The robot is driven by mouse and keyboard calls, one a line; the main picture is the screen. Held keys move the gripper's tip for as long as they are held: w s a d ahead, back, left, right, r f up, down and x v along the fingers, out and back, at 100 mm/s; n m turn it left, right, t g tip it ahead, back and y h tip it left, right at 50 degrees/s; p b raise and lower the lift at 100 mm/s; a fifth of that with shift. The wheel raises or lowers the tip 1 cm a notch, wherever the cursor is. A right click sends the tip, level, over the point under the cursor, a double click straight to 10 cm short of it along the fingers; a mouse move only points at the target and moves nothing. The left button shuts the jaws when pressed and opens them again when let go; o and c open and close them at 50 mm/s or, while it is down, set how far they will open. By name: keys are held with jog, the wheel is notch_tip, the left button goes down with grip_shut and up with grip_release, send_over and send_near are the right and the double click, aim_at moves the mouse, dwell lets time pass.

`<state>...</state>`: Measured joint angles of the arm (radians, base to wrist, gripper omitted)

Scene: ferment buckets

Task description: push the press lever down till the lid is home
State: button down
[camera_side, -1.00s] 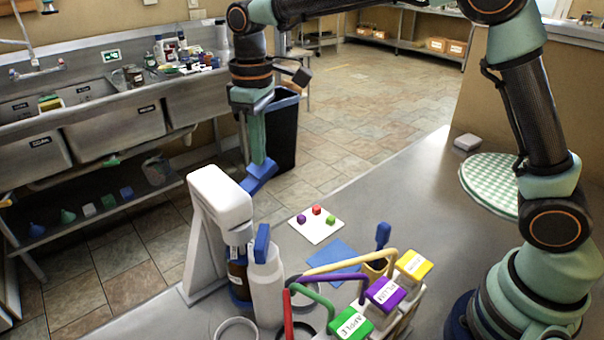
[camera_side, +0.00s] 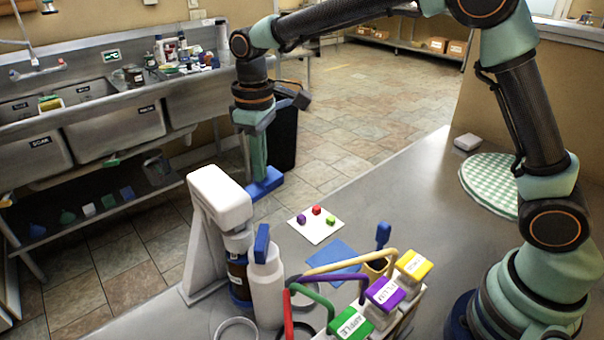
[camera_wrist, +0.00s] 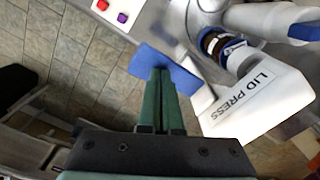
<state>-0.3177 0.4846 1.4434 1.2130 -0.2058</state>
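The white lid press (camera_side: 220,195) stands at the table's left edge in the side view, and its labelled head (camera_wrist: 262,95) fills the right of the wrist view. A flat blue piece (camera_side: 265,183), seemingly the press lever's handle, sticks out beside the head; it also shows in the wrist view (camera_wrist: 150,60). My gripper (camera_side: 259,172) points down with its green fingers close together, their tips at the blue piece and seemingly touching its top. In the wrist view my gripper (camera_wrist: 162,75) looks shut. A dark brown jar (camera_side: 238,272) stands under the press head; its lid's seating is hidden.
A white bottle with a blue cap (camera_side: 266,292) stands close in front of the jar. Bins with green, purple (camera_side: 385,292) and yellow lids stand to the right. A white card (camera_side: 316,226) with small coloured cubes lies behind.

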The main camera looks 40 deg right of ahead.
jog(key=shift+f, duration=0.35)
dwell(0.3)
jog(key=shift+f, duration=1.65)
dwell(0.5)
notch_tip(320, 180, up, 14)
dwell(2.0)
jog(key=shift+d, duration=0.1)
